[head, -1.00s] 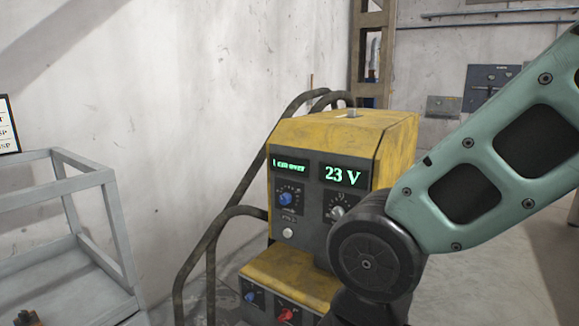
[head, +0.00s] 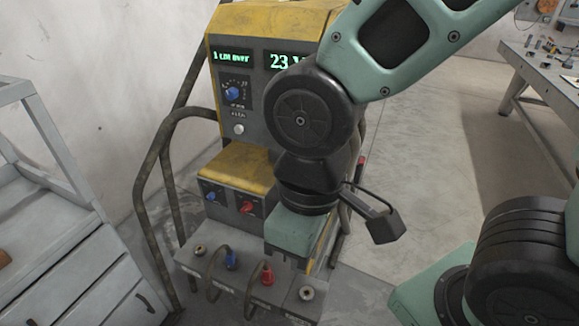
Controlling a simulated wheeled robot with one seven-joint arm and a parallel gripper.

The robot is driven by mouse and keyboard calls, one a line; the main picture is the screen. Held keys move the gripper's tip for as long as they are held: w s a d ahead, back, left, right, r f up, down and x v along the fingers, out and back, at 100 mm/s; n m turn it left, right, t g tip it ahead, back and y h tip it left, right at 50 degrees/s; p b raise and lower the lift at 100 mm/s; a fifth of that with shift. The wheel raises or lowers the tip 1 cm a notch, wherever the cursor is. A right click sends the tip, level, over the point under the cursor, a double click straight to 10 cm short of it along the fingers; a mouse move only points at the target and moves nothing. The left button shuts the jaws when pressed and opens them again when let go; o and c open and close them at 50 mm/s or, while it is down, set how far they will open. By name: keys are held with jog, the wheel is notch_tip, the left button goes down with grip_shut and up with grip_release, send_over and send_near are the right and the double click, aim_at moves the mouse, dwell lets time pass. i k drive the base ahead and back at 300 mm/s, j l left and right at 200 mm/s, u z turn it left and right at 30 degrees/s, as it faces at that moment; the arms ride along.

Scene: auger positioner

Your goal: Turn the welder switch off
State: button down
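The welder (head: 262,20) is a yellow and grey machine with lit green displays, one reading about 23 V. Its upper panel has a blue knob (head: 233,93) and a pale round button (head: 239,129). Its lower step carries a small blue knob (head: 211,197) and a red switch knob (head: 247,208). Which control is the welder switch cannot be told for sure. My gripper (head: 290,258) points down in front of the welder's lower right part, to the right of the red knob. Its fingers are hard to make out. My arm hides the welder's right side.
A workbench (head: 540,75) stands at the right. Open floor lies between.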

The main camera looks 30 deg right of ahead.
aim_at(248, 206)
jog(key=i+l+u, duration=0.1)
jog(key=i+u, duration=0.25)
jog(key=i+l+u, duration=0.15)
jog(key=u, duration=0.15)
jog(key=i, duration=0.1)
